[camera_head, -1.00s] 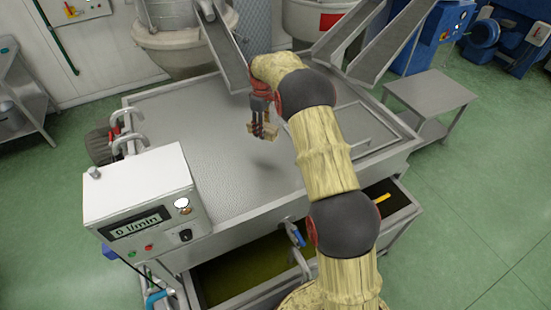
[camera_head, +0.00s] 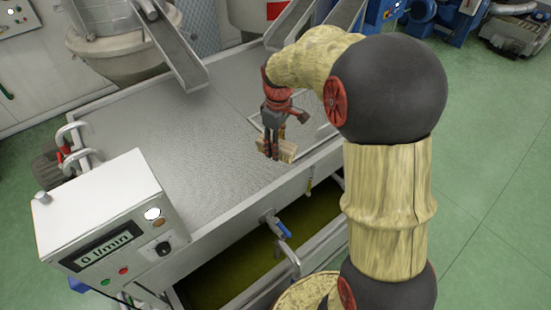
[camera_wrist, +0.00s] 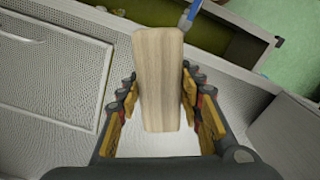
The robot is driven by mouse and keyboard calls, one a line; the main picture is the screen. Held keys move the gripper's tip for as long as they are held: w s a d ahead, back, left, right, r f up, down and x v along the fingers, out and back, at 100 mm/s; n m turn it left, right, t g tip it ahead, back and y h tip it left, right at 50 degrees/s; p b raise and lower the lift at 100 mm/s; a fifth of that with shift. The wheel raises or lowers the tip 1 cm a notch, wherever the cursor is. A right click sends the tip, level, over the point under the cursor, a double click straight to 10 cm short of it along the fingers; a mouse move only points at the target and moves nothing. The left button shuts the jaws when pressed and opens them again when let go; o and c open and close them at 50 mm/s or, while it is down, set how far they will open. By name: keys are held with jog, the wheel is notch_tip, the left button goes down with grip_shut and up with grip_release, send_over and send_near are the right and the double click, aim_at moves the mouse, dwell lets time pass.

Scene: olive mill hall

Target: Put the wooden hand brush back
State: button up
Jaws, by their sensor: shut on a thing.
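The wooden hand brush (camera_head: 287,151) is a pale wood block held in my gripper (camera_head: 272,150). In the wrist view the brush's flat wooden back (camera_wrist: 160,75) points away from the palm, between the two fingers of my gripper (camera_wrist: 160,100). The fingers are shut on its sides. My gripper points down above the perforated metal table top, near its front edge. The brush appears apart from the surface, though the exact height is hard to tell. Any bristles are hidden from view.
The perforated metal table (camera_head: 190,130) is largely bare. A control box (camera_head: 110,225) reading 0 l/min stands at its front left. A metal chute (camera_head: 175,45) comes down at the back. A blue-handled valve (camera_head: 283,228) sits at the front, above an open trough of greenish liquid (camera_head: 235,275).

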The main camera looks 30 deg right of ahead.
aim_at(281, 156)
jog(key=shift+s+f, duration=0.95)
jog(key=shift+s, duration=0.2)
jog(key=shift+d+f, duration=0.1)
jog(key=shift+f, duration=0.2)
jog(key=w+f, duration=0.2)
jog(key=w, duration=0.2)
jog(key=w+d+f, duration=0.1)
jog(key=w+f, duration=0.2)
jog(key=w, duration=0.1)
jog(key=w+d+f, duration=0.1)
jog(key=w+f, duration=0.2)
jog(key=w, duration=0.1)
jog(key=shift+w+d+f, duration=0.15)
jog(key=shift+w+f, duration=0.1)
jog(key=shift+w, duration=0.15)
jog(key=shift+w+f, duration=0.4)
jog(key=shift+f, duration=0.15)
jog(key=shift+w+d+f+p, duration=0.1)
jog(key=shift+f+p, duration=0.2)
jog(key=shift+f, duration=1.3)
jog(key=shift+f, duration=0.1)
jog(key=o, duration=1)
jog(key=shift+o, duration=0.2)
